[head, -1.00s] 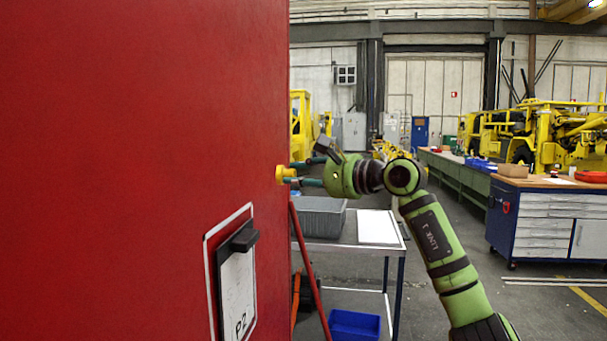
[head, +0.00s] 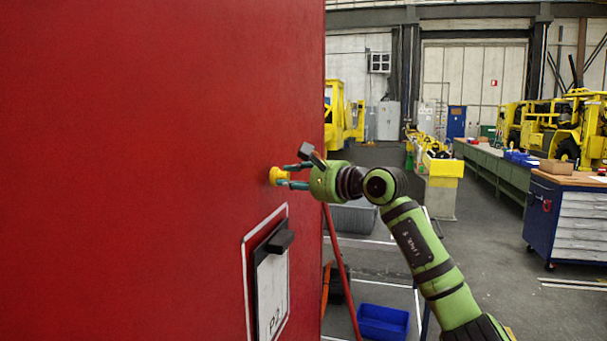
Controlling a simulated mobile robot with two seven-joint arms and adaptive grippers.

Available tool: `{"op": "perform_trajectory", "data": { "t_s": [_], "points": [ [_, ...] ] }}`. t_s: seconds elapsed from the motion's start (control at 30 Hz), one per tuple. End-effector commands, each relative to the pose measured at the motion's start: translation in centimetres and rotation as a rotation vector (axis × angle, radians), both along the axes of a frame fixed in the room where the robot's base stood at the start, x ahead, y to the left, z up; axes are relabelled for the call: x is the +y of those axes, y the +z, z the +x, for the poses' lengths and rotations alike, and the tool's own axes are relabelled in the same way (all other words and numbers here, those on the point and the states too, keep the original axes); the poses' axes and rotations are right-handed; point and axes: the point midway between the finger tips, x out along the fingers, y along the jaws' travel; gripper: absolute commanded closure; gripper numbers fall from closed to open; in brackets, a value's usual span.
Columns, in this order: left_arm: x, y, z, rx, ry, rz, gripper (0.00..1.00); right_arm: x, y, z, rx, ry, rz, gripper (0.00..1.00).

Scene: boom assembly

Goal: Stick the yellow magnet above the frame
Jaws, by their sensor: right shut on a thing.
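The yellow magnet (head: 275,176) is a small round knob in front of the large red panel (head: 150,150). My right gripper (head: 290,176) is shut on it, with teal fingers on either side of it. The magnet is at or very close to the red surface; I cannot tell whether it touches. The frame (head: 247,275) is a white-edged rectangle on the panel, below the magnet. Inside it a sheet marked P2 (head: 272,290) hangs under a black clip (head: 274,243). My left gripper is not in view.
A trolley with a grey bin (head: 353,217) and a blue bin (head: 383,321) stands behind my right arm. A red slanted bar (head: 342,270) runs beside the panel's edge. A blue workbench (head: 543,215) and yellow machines stand at the right, with open floor between.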

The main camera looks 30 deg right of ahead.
Motion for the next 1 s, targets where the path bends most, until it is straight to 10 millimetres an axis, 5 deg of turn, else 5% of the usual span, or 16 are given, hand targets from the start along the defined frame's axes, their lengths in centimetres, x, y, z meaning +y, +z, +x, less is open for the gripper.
{"op": "perform_trajectory", "data": {
  "t_s": [1.0],
  "points": [
    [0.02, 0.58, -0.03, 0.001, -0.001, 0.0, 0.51, 0.63, -0.03, 0.75, 0.0, 0.0, 0.001, 1.0]
  ]
}}
